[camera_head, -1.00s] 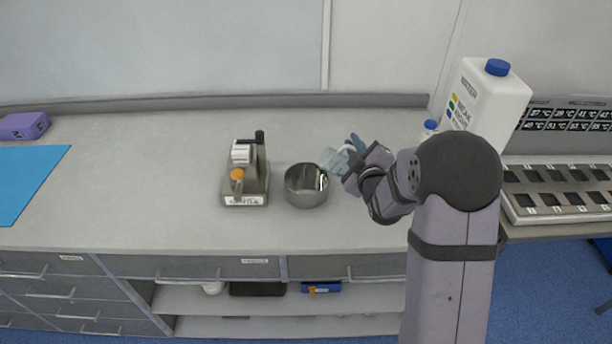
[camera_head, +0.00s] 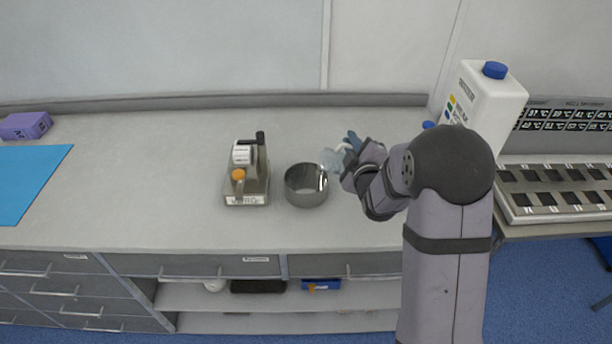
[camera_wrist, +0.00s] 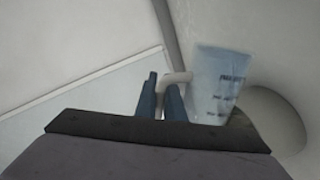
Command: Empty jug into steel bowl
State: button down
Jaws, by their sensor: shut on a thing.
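The jug (camera_head: 331,159) is clear and pale blue, just right of and behind the steel bowl in the head view. In the wrist view the jug (camera_wrist: 216,85) shows its printed side, with its pale handle (camera_wrist: 180,77) between the fingers. My gripper (camera_wrist: 162,88) has blue fingers and is shut on this handle. It also shows in the head view (camera_head: 350,143), partly hidden by my wrist. The steel bowl (camera_head: 306,197) stands upright on the bench, apart from the jug. Its visible inside looks empty. I cannot tell the jug's exact tilt or contents.
A device with an orange knob (camera_head: 245,180) stands close left of the bowl. A large white bottle with a blue cap (camera_head: 485,100) is at the right, beside a slotted grey unit (camera_head: 560,190). A blue mat (camera_head: 30,180) lies far left. The bench between is clear.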

jog(key=shift+a+n+p, duration=0.35)
jog(key=shift+n+p, duration=0.15)
jog(key=shift+n, duration=0.2)
dwell(0.3)
jog(key=shift+a, duration=0.1)
jog(key=shift+a+r+n+h, duration=0.15)
jog(key=shift+a+n+h, duration=0.15)
jog(key=shift+a, duration=0.1)
jog(key=shift+a+r+n, duration=0.4)
jog(key=shift+a, duration=0.4)
jog(key=shift+a+r+n+h+p, duration=0.5)
jog(key=shift+a+r+n+p, duration=0.35)
jog(key=shift+n, duration=0.25)
dwell(1.3)
jog(key=shift+d+f+m+y+b, duration=0.4)
jog(key=shift+d+f+m+b, duration=0.4)
jog(key=shift+m, duration=0.2)
